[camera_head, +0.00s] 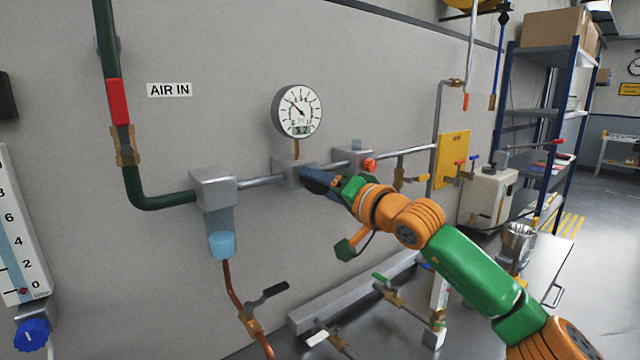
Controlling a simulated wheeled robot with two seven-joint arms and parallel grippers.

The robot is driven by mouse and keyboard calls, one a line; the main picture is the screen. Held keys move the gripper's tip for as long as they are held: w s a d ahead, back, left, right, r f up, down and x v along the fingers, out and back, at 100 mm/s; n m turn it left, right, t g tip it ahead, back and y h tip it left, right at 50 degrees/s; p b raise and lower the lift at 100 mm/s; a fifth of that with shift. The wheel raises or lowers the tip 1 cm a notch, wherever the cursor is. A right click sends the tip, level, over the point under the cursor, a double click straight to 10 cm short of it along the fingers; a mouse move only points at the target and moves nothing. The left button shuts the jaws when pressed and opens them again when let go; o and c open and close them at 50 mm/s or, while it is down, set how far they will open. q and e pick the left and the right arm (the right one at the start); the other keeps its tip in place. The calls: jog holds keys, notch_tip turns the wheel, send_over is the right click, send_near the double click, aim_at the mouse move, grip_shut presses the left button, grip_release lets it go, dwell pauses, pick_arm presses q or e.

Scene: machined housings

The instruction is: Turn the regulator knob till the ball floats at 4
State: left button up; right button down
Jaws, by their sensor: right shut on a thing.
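The flowmeter (18,225) is at the left edge, with a scale marked 0, 2, 4, 6, 8. A small red ball (22,291) sits at the bottom of its scale, near 0. The regulator body (293,172) is in the pipe line on the wall, under a round gauge (297,111) with a small digital readout that looks like 3.2. A dark blue regulator knob (318,179) projects from it. My right gripper (332,184) is shut on this knob; the arm partly hides it. My left gripper is not in view.
A blue knob (33,335) is below the flowmeter. A grey filter with a light blue bowl (221,244) hangs left of the regulator. A red knob (370,165) and valve handles are close right of my gripper. A metal cup (518,242) stands at the right.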

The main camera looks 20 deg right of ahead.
aim_at(322, 186)
jog(key=shift+r, duration=0.1)
jog(key=shift+c, duration=1.1)
grip_release()
jog(key=shift+a, duration=0.1)
jog(key=shift+f, duration=0.2)
jog(key=b+v, duration=0.4)
jog(key=v, duration=0.2)
jog(key=shift+s+f+b, duration=0.1)
jog(key=shift+s+b, duration=0.05)
jog(key=shift+b, duration=0.15)
jog(key=shift+s+r, duration=0.2)
jog(key=shift+s, duration=0.1)
jog(key=shift+d, duration=0.2)
